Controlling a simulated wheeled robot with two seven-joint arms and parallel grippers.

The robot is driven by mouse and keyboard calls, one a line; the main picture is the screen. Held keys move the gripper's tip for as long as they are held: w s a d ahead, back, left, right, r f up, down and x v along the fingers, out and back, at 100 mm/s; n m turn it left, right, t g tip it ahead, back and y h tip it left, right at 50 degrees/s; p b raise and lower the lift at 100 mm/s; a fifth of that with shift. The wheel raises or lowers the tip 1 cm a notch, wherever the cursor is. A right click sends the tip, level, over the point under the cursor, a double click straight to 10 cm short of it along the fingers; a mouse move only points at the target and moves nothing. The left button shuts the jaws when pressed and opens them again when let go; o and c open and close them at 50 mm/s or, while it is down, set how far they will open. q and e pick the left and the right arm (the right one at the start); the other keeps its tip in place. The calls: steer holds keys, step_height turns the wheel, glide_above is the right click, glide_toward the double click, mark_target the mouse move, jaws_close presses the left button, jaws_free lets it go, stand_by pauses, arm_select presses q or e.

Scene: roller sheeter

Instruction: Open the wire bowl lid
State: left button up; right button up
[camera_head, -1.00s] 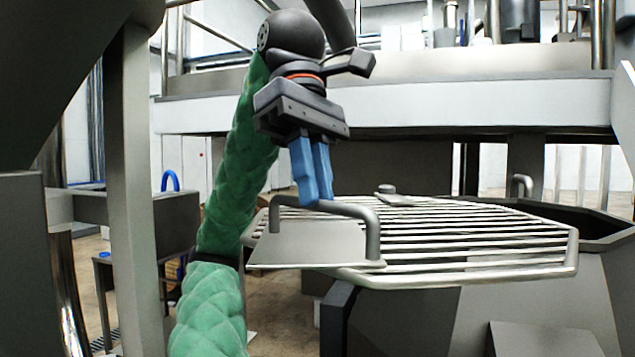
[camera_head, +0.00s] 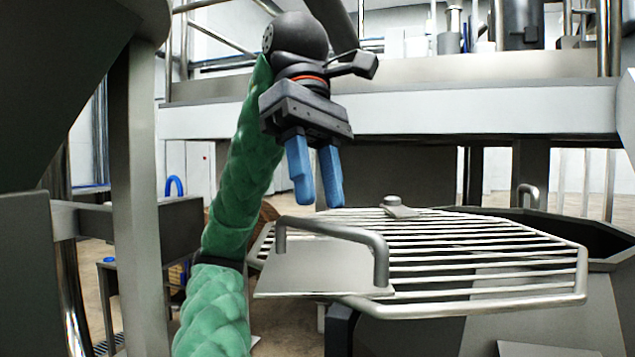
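The wire bowl lid (camera_head: 480,264) is a metal grille of parallel bars with a flat plate (camera_head: 318,268) at its near left end. A bent bar handle (camera_head: 345,232) stands on the plate. The lid looks roughly level and sits beside and partly over the dark bowl opening (camera_head: 560,228) at the right. My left gripper (camera_head: 319,205) has blue fingers that are spread apart and empty. Its fingertips point down just above the handle, with no visible contact. My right gripper is not in view.
A grey column (camera_head: 140,200) stands at the left. A wide metal beam (camera_head: 430,120) crosses behind my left gripper. A small table with a blue handle (camera_head: 174,184) stands at the back left. Grey machine housing (camera_head: 440,335) lies below the lid.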

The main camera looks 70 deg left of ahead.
arm_select(q)
steer(key=p+v, duration=0.4)
steer(key=v, duration=0.1)
steer(key=shift+w+d+r, duration=0.1)
steer(key=shift+d+r, duration=0.05)
steer(key=shift+r, duration=0.15)
